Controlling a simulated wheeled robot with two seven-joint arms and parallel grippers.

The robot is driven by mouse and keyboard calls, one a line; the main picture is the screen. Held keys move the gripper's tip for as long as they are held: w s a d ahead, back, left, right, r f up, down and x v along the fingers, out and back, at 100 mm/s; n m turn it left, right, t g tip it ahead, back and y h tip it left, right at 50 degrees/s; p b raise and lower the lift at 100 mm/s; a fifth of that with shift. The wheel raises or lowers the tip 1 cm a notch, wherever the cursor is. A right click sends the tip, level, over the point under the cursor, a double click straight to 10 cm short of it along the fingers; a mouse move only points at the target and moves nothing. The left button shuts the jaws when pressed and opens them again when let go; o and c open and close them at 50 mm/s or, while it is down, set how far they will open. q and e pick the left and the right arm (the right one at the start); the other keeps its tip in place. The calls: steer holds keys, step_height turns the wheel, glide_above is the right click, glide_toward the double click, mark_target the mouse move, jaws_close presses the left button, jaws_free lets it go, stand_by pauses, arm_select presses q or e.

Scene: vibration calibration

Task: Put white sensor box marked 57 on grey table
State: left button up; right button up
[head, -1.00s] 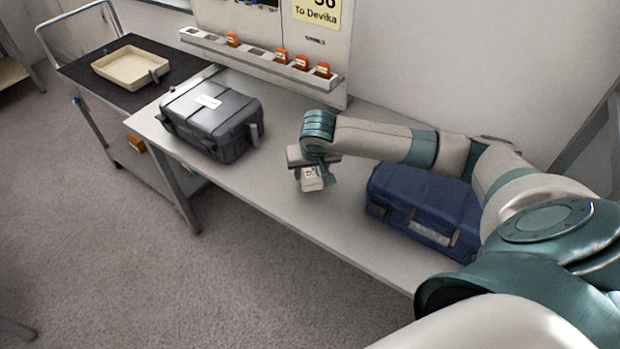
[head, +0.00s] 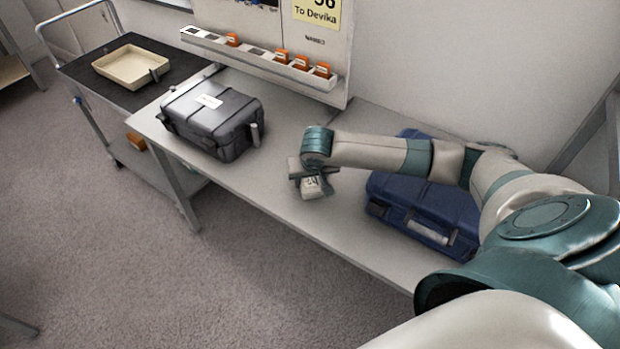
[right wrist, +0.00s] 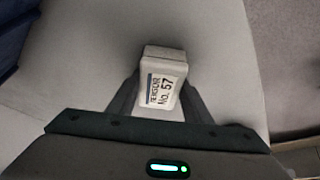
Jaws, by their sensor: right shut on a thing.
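The white sensor box (head: 312,187) is in my right gripper (head: 311,182), over the grey table (head: 280,195) between the two cases. In the right wrist view the box (right wrist: 164,70) shows a label reading "No. 57", and the fingers of my right gripper (right wrist: 164,95) are shut on its two sides. The grey tabletop (right wrist: 85,60) lies beneath it in that view. I cannot tell whether the box touches the table or hangs just above it. My left gripper is not in view.
A dark grey case (head: 212,115) stands to the left on the table and a blue case (head: 425,210) to the right. A rack (head: 262,60) with orange pieces runs along the back. A trolley (head: 185,60) with a beige tray (head: 130,78) stands at the far left.

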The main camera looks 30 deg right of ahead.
steer(key=o, duration=1.2)
steer(key=shift+s+a+f, duration=0.1)
steer(key=shift+f, duration=0.05)
steer(key=shift+c, duration=0.2)
steer(key=shift+f, duration=0.1)
steer(key=shift+s, duration=0.1)
steer(key=shift+s+d+r, duration=0.1)
steer(key=shift+d+r, duration=0.1)
steer(key=shift+r, duration=0.2)
steer(key=b+v, duration=0.1)
steer(key=v, duration=1.1)
steer(key=shift+w+b, duration=0.3)
steer(key=shift+a, duration=0.1)
